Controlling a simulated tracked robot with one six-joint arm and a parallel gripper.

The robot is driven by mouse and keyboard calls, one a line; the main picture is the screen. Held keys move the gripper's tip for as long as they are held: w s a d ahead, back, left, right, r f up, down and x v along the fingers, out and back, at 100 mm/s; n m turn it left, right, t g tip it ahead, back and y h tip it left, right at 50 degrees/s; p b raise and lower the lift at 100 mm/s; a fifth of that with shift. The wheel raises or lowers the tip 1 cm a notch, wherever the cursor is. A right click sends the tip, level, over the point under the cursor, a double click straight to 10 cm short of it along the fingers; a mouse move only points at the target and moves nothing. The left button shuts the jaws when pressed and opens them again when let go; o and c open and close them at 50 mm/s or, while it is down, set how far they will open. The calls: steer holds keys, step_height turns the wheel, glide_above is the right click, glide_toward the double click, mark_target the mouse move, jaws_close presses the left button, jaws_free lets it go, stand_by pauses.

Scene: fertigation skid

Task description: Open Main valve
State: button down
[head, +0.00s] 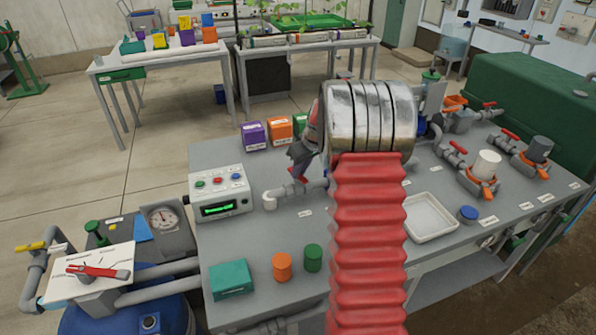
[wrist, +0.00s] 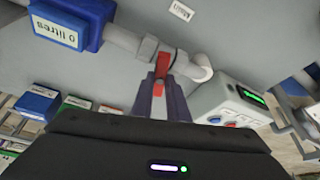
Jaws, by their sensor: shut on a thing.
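The Main valve has a red lever handle (wrist: 161,62) on a grey pipe (wrist: 125,40), beside a pale elbow (wrist: 201,68). The handle looks crosswise to the pipe. A label reading "Main" (wrist: 181,10) lies on the bench near it, upside down in the wrist view. My gripper (wrist: 159,84) has its dark fingers on both sides of the handle and is shut on it. In the head view the handle (head: 298,174) shows just below my gripper (head: 300,160), left of my arm, which hides part of the pipe.
A blue meter marked "0 litres" (wrist: 68,24) sits on the pipe. A control box (head: 220,191) with buttons and a green display stands close by on the bench. Purple (head: 253,135) and orange (head: 279,128) boxes stand behind. Other red-handled valves (head: 458,147) are at right.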

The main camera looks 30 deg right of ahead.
steer(key=n, duration=0.1)
steer(key=n+y, duration=0.1)
steer(key=n, duration=0.1)
steer(key=shift+d+n, duration=0.2)
steer(key=shift+n, duration=0.1)
steer(key=n, duration=0.1)
steer(key=n+g+y, duration=0.1)
steer(key=n, duration=0.1)
steer(key=shift+w+d+n+y, duration=0.15)
steer(key=shift+w+n+y, duration=0.05)
steer(key=shift+n+y, duration=0.1)
steer(key=n, duration=0.2)
steer(key=n+g+y, duration=0.1)
steer(key=n, duration=0.1)
steer(key=shift+w+d+g, duration=0.15)
steer(key=shift+g, duration=0.15)
steer(key=shift+w+n+g, duration=0.15)
steer(key=shift+n+g, duration=0.35)
steer(key=shift+n, duration=1.1)
steer(key=shift+d, duration=0.1)
steer(key=c, duration=1.7)
jaws_free()
steer(key=v, duration=1.3)
steer(key=shift+d+r, duration=0.2)
steer(key=shift+d, duration=0.15)
